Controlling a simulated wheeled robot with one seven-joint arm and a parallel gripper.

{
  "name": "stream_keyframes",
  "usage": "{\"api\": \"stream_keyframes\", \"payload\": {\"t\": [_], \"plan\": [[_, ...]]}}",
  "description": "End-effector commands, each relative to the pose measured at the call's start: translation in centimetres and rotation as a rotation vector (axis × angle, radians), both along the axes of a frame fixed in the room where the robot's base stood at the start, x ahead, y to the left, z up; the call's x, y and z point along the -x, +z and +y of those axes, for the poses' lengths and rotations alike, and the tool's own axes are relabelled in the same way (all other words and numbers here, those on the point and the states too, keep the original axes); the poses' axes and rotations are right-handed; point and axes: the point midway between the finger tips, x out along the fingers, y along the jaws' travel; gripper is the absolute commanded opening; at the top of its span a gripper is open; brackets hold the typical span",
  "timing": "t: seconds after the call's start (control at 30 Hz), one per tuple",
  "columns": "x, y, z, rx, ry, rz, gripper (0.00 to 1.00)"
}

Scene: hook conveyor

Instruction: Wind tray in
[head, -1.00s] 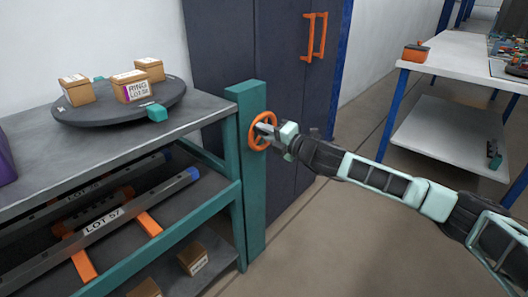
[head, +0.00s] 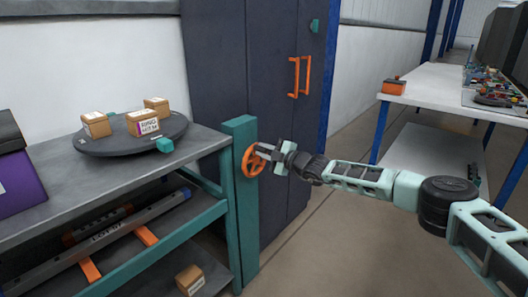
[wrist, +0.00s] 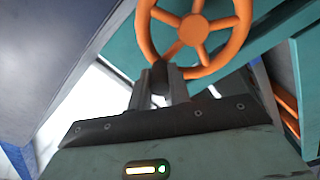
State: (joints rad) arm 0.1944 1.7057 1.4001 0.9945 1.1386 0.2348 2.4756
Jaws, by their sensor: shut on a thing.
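The orange handwheel (head: 254,160) is on a teal post (head: 241,200) at the right front of the shelf unit. My gripper (head: 270,151) is shut at the wheel's right rim. A long grey tray (head: 140,217) with a partly readable LOT label lies across orange rails (head: 90,268) under the shelf top. Much of the tray is hidden by that top.
The shelf top (head: 55,165) bears a round dark plate (head: 105,150) with several small cartons. A purple box (head: 18,180) stands at left. Another carton (head: 190,279) is on the lower shelf. A dark cabinet (head: 215,60) stands behind; a white table (head: 440,100) is at right.

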Motion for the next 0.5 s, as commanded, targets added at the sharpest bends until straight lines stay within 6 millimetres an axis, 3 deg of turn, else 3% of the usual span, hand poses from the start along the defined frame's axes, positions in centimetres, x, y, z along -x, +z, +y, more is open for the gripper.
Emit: {"api": "stream_keyframes", "payload": {"t": [0.5], "plan": [[0.00, 0.33, 0.12, -0.037, 0.003, 0.039, 0.00]]}}
